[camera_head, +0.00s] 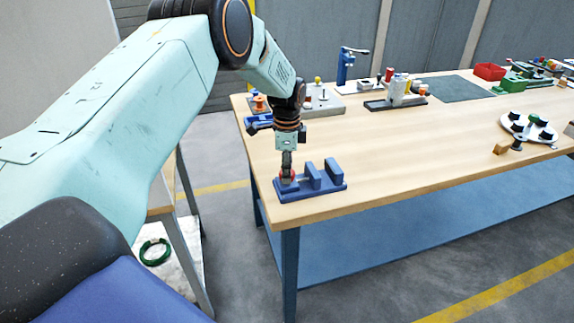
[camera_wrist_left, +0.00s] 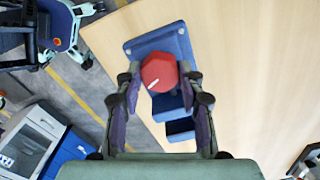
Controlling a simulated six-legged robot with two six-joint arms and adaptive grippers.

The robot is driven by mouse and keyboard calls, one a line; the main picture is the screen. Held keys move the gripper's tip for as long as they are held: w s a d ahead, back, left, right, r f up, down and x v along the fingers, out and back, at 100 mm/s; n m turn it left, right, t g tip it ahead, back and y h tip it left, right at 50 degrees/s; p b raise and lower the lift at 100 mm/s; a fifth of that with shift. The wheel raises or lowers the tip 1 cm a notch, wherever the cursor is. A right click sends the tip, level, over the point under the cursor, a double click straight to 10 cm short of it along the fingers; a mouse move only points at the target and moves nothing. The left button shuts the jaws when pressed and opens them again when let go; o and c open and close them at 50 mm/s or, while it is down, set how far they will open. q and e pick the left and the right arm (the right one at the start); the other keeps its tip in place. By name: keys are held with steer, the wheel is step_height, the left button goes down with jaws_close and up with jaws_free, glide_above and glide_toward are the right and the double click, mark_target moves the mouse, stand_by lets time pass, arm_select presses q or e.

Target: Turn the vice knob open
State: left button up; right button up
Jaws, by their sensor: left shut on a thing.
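The blue vice (camera_head: 318,181) stands near the left front corner of the wooden table (camera_head: 400,135). Its red knob (camera_wrist_left: 159,72) has a white mark and shows between my left gripper's fingers in the left wrist view. My left gripper (camera_head: 288,172) points down at the vice's left end and is shut on the red knob. The gripper hides most of the knob in the head view. The vice's blue body (camera_wrist_left: 168,105) shows around and below the knob in the left wrist view. My right gripper is in neither view.
Behind the vice stand a grey fixture (camera_head: 325,104), another fixture with coloured parts (camera_head: 398,97) and a blue upright press (camera_head: 345,66). A white round plate with black parts (camera_head: 528,128) is at the right. The table's middle is clear. A green coil (camera_head: 154,252) lies on a lower shelf.

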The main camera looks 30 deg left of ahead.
arm_select(q)
steer(key=n, duration=0.2)
steer(key=n+p, duration=0.1)
steer(key=shift+s+f+n, duration=0.15)
steer(key=shift+s+n, duration=0.05)
steer(key=shift+n, duration=0.2)
steer(key=n, duration=0.3)
steer(key=shift+p, duration=0.3)
steer(key=n, duration=0.4)
steer(key=shift+d+p, duration=0.1)
steer(key=shift+p, duration=0.25)
steer(key=n, duration=0.4)
steer(key=shift+n+p, duration=0.3)
steer(key=shift+p, duration=0.05)
steer(key=n, duration=0.3)
steer(key=shift+n+p, duration=0.3)
steer(key=shift+n, duration=0.1)
steer(key=n, duration=0.4)
steer(key=shift+p, duration=0.35)
steer(key=n, duration=0.4)
steer(key=shift+f, duration=0.1)
steer(key=shift+n+p, duration=0.45)
steer(key=shift+n, duration=1.35)
